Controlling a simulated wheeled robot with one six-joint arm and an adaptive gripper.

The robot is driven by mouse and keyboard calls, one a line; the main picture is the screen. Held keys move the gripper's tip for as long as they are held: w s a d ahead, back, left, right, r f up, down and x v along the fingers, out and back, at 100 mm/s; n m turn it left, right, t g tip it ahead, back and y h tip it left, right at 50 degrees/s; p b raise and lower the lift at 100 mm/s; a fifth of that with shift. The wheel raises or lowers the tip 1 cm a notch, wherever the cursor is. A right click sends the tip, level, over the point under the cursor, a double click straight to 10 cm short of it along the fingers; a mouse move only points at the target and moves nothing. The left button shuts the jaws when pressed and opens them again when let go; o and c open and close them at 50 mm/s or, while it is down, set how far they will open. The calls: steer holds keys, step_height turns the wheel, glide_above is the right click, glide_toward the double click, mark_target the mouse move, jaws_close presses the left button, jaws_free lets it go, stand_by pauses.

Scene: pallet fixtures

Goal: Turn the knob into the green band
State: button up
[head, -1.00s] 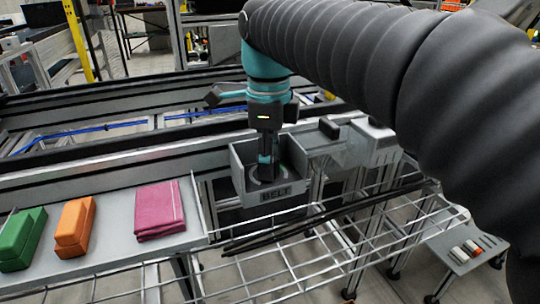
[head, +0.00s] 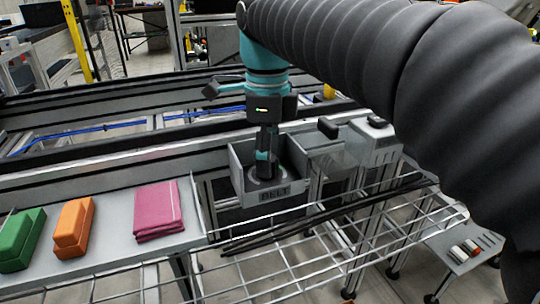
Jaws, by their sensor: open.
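A grey open-topped box marked BELT (head: 274,195) is fixed at the middle of the scene. A round dial plate (head: 255,183) shows in part on the box's floor. My gripper (head: 266,172) points down into the box, over the dial. Its fingers cover the middle of the dial, so the knob itself is hidden. No green band can be made out on the dial from here. I cannot tell whether the fingers touch the knob.
The box walls stand close around my gripper. A grey housing with black handles (head: 328,128) is right of the box. On the left, a shelf (head: 110,212) holds a green block (head: 22,240), an orange block (head: 74,228) and a pink folded cloth (head: 158,212). A wire rack (head: 290,262) lies in front.

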steer(key=shift+d+r, duration=0.1)
steer(key=shift+r, duration=3.35)
